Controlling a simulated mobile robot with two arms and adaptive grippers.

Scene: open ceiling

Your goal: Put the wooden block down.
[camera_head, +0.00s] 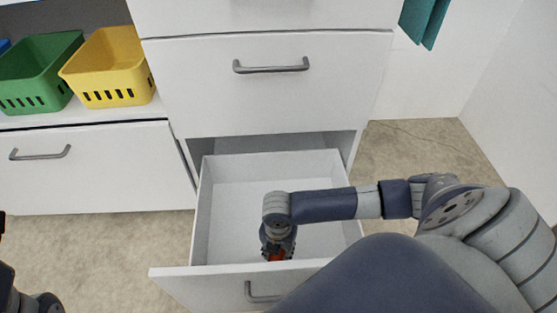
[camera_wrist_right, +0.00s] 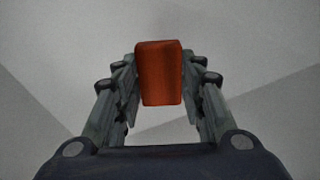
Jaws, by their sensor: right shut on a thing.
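The wooden block (camera_wrist_right: 159,73) is orange-red and sits between the fingers of my right gripper (camera_wrist_right: 160,85) in the right wrist view. In the head view only a small orange patch of the block (camera_head: 277,256) shows below my right gripper (camera_head: 278,252); the rest is hidden by the gripper. The right gripper is shut on the block and points down over the open white drawer (camera_head: 232,190), towards its front part. I cannot tell whether the block touches the drawer floor. Of my left arm, only a dark part shows at the lower left edge; its fingers are not visible.
The white cabinet (camera_head: 265,95) stands behind the open drawer, with its upper drawer shut. A green basket (camera_head: 38,75) and a yellow basket (camera_head: 110,70) stand on a white surface at the upper left. The drawer's floor looks bare around the gripper.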

